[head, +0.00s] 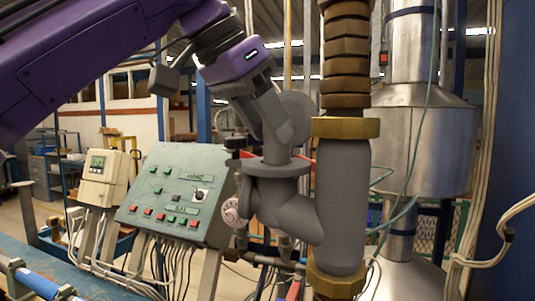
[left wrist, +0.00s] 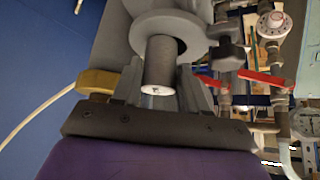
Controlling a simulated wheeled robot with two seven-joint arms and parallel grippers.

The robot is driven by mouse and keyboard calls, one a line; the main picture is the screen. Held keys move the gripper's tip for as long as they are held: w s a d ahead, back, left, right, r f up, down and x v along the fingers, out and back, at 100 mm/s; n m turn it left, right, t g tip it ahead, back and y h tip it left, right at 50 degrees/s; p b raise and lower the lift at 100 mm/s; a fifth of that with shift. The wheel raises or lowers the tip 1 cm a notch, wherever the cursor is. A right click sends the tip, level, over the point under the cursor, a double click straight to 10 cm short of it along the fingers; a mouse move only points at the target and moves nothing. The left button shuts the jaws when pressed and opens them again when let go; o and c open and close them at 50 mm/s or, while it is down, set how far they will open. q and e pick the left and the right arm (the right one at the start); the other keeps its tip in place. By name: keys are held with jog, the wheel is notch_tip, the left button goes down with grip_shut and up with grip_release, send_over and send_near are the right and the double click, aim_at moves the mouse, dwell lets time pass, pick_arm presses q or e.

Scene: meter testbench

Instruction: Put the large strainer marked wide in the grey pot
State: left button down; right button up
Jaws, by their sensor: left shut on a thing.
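The grey pot (head: 343,195) is a pipe body with brass collars at top and bottom and a slanted side branch ending in a round flange (head: 278,168). The flange also shows in the left wrist view (left wrist: 139,30). My left gripper (head: 283,138) is shut on a grey cylindrical strainer (left wrist: 161,62), above the flange. The strainer's far end reaches into the flange's opening; how deep is hidden. Its near end is pale with a small mark too small to read. My right gripper is not in view.
A green control panel (head: 178,195) and a beige meter (head: 104,178) stand to the left. A brown ribbed pipe (head: 347,55) rises above the pot, with metal ducts (head: 425,140) behind. A red-handled valve (left wrist: 265,79) and a white dial (left wrist: 274,20) lie close beside the branch.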

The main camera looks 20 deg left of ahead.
aim_at(270, 137)
pick_arm(q)
jog(key=shift+w+f+y, duration=0.15)
jog(key=shift+f, duration=0.35)
jog(key=shift+w+f+y, duration=0.15)
jog(key=shift+f, duration=0.3)
jog(key=c, duration=0.9)
grip_release()
jog(key=shift+w, duration=0.1)
jog(key=shift+o, duration=0.2)
jog(key=shift+w+f+g, duration=0.15)
jog(key=shift+w+g, duration=0.15)
jog(key=shift+w, duration=0.35)
jog(key=shift+s+r, duration=0.25)
jog(key=shift+s, duration=0.25)
jog(key=shift+s+a+r+p, duration=0.1)
jog(key=shift+r+p, duration=0.1)
jog(key=shift+p, duration=0.1)
jog(key=p+v, duration=0.4)
jog(key=v, duration=0.7)
jog(key=shift+a+r+p, duration=0.15)
jog(key=shift+r+p, duration=0.05)
jog(key=shift+p, duration=0.2)
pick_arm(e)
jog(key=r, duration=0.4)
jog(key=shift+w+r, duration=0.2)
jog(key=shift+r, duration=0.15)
